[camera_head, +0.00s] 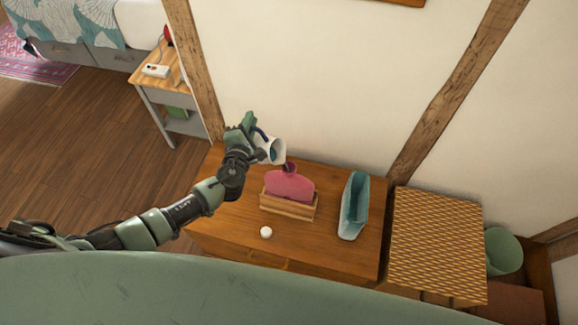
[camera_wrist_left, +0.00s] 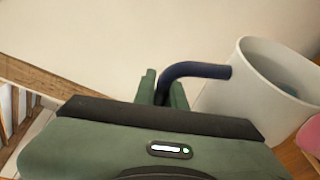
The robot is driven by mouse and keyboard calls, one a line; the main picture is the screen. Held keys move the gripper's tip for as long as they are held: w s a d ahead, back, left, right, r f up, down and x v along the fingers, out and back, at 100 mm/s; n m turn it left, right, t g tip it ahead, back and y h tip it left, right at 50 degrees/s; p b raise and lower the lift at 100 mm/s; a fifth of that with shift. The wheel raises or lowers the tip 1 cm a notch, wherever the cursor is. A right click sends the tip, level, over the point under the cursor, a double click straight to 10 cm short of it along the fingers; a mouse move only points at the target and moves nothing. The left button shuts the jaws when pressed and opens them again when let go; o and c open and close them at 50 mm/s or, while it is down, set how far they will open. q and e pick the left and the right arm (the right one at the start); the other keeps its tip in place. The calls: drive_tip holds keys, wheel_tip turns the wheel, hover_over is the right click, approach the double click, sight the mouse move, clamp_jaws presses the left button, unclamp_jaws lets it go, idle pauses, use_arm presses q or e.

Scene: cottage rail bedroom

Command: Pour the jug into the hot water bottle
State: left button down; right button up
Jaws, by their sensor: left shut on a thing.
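The white jug (camera_head: 277,151) with a dark blue handle is in the air, tilted, beside the top of the hot water bottle. My left gripper (camera_head: 256,132) is shut on the jug's handle. The left wrist view shows the handle between the fingers (camera_wrist_left: 160,88) and the jug (camera_wrist_left: 222,98) to the right, with something bluish inside. The pink hot water bottle (camera_head: 289,185) stands upright in a wooden holder (camera_head: 288,207), its dark neck close to the jug's rim. I cannot tell whether they touch or anything flows. My right gripper is not in view.
The holder stands on a wooden dresser (camera_head: 325,250) against the wall. A woven-topped box (camera_head: 437,245) stands farther right. A bedside table (camera_head: 160,90) is at the left.

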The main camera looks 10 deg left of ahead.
use_arm(q)
drive_tip(key=shift+s+d+r+m, duration=0.1)
drive_tip(key=shift+d+r+m, duration=0.4)
drive_tip(key=shift+r, duration=0.2)
idle(1.5)
